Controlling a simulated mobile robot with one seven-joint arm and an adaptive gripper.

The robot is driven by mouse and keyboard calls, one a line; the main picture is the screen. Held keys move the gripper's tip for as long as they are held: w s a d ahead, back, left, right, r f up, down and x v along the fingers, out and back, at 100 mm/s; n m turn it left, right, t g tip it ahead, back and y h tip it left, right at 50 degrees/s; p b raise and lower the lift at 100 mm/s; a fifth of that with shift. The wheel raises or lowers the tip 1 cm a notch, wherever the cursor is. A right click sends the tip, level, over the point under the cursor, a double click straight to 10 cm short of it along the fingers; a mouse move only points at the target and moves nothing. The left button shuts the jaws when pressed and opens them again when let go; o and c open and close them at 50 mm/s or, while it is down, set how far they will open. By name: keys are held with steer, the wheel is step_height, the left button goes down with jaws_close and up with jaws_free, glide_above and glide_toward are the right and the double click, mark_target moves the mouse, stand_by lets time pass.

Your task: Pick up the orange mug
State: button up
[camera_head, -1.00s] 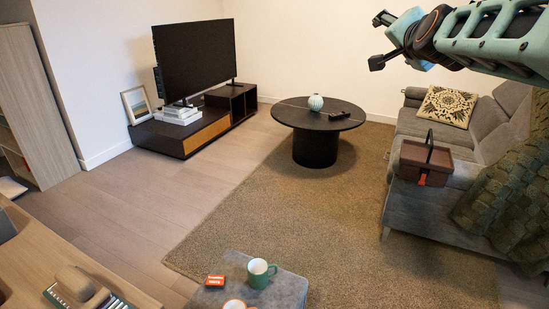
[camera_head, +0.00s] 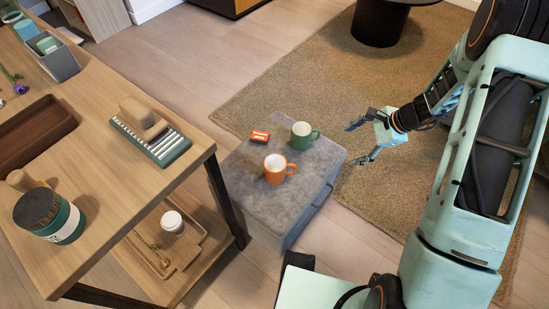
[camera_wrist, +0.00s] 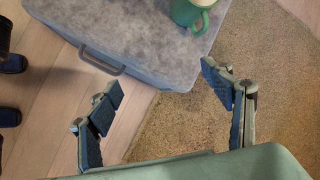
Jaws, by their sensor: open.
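The orange mug (camera_head: 275,169) stands upright on a grey fabric storage box (camera_head: 262,203), with its handle to the right. It is not seen in the wrist view. A green mug (camera_head: 302,135) stands behind it on the same box and shows at the top of the wrist view (camera_wrist: 188,13). My gripper (camera_head: 360,141) is open and empty, right of the box and apart from both mugs. In the wrist view its spread fingers (camera_wrist: 160,98) have the box's handle side and the rug ahead of them.
A small orange packet (camera_head: 260,136) lies on the box near the mugs. A wooden desk (camera_head: 95,190) with a brush, a jar and trays stands close on the left. The rug (camera_head: 290,75) behind the box is clear up to a round black table (camera_head: 378,22).

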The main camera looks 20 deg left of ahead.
steer(key=s+a+f+m+y, duration=0.1)
steer(key=s+a+f+y, duration=0.1)
steer(key=s+a, duration=0.1)
steer(key=s+a+f+m+y, duration=0.2)
steer(key=s+a+y, duration=0.1)
steer(key=a, duration=0.1)
steer(key=s+a+f+m+y, duration=0.1)
steer(key=s+a+m+y, duration=0.1)
steer(key=s+a, duration=0.1)
steer(key=shift+s+a+f+y, duration=0.15)
steer(key=shift+s+a+f, duration=0.05)
steer(key=shift+a, duration=0.2)
steer(key=shift+s+a+f+y, duration=0.15)
steer(key=shift+s+a+f, duration=0.05)
steer(key=shift+a, duration=0.2)
steer(key=shift+a+f+b, duration=0.1)
steer(key=shift+a+b, duration=0.2)
steer(key=shift+a, duration=0.05)
steer(key=b+x, duration=0.1)
steer(key=x, duration=0.3)
steer(key=shift+s+a+f, duration=0.1)
steer(key=shift+a, duration=0.2)
steer(key=b, duration=0.2)
glide_above(277, 167)
steer(key=s, duration=0.3)
steer(key=shift+s+d+f, duration=0.1)
steer(key=shift+d+f, duration=0.25)
steer(key=shift+f, duration=0.15)
steer(key=c, duration=1.5)
